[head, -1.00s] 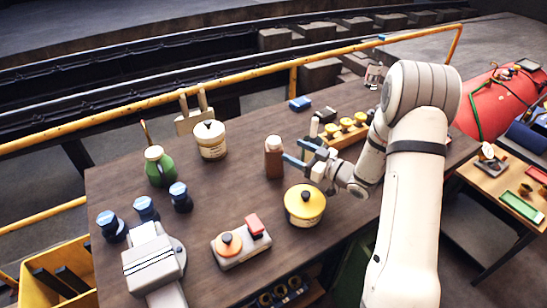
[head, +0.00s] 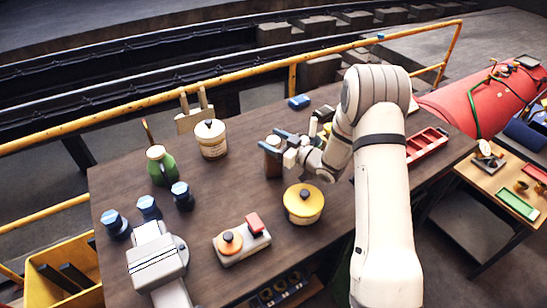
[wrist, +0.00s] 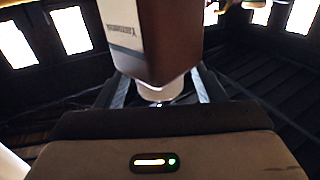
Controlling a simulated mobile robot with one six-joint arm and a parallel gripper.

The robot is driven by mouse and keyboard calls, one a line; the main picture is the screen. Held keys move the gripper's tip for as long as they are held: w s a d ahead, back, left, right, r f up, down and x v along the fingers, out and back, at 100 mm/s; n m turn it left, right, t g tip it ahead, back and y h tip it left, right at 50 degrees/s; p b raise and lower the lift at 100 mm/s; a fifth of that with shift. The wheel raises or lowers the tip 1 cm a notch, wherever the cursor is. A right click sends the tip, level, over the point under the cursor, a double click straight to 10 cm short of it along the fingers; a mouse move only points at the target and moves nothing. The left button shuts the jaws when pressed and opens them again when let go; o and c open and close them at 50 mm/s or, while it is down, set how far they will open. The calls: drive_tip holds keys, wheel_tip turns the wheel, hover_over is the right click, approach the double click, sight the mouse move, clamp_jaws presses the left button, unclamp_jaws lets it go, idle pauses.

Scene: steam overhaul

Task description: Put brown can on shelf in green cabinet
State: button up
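The brown can (head: 273,162) stands upright on the dark workbench. My gripper (head: 277,145) is at its upper part, with fingers on either side. In the wrist view the can (wrist: 168,35) fills the space between the fingers, its label upside down and a white end close to the palm. The fingers look spread, and I cannot tell whether they touch the can. No green cabinet or shelf is clearly visible; only a dark green sliver shows below the bench edge beside my arm.
A yellow lidded pot (head: 303,205) stands close in front of the can. A cream jar (head: 211,140) and a green bottle (head: 161,167) stand to the left. A red tray (head: 426,147) lies right of my arm. A yellow railing (head: 240,82) runs behind the bench (head: 235,190).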

clamp_jaws()
idle(0.5)
